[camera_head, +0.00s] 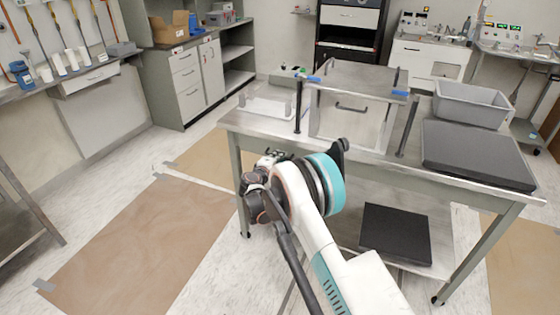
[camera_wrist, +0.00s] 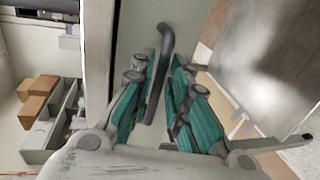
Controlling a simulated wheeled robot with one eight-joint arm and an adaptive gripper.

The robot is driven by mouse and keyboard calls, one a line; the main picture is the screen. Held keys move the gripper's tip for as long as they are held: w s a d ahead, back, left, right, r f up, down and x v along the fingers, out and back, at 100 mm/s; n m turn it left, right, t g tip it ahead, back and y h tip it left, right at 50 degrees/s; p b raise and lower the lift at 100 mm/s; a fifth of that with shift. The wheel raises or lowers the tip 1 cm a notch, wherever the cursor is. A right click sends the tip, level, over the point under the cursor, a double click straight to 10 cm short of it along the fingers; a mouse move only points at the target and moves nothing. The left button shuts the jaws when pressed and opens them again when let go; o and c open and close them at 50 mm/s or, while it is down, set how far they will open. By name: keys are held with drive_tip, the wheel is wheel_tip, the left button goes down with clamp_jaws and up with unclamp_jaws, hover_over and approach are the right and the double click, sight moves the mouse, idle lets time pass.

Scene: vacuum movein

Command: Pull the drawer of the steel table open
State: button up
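The steel table (camera_head: 390,165) stands in front of me in the head view, with its front edge across the middle. My gripper (camera_head: 268,158) is at the table's front left in the head view, partly hidden by my own wrist. In the wrist view, a dark bent bar handle (camera_wrist: 165,45) lies between the two teal-padded fingers of my gripper (camera_wrist: 164,70). The handle is on a pale, flat drawer front (camera_wrist: 138,28). A narrow gap shows beside the bar, so the fingers look open around it. Whether either finger touches it is unclear. My arm hides the drawer in the head view.
On the table are a framed box with its own handle (camera_head: 350,108), a grey bin (camera_head: 470,104) and a dark slab (camera_head: 478,154). Another dark slab (camera_head: 396,233) lies on the lower shelf. Open floor with brown sheets (camera_head: 140,240) lies left of the table.

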drive_tip(key=shift+w+d+f, duration=0.1)
drive_tip(key=shift+w+d, duration=0.1)
drive_tip(key=shift+w, duration=0.25)
clamp_jaws()
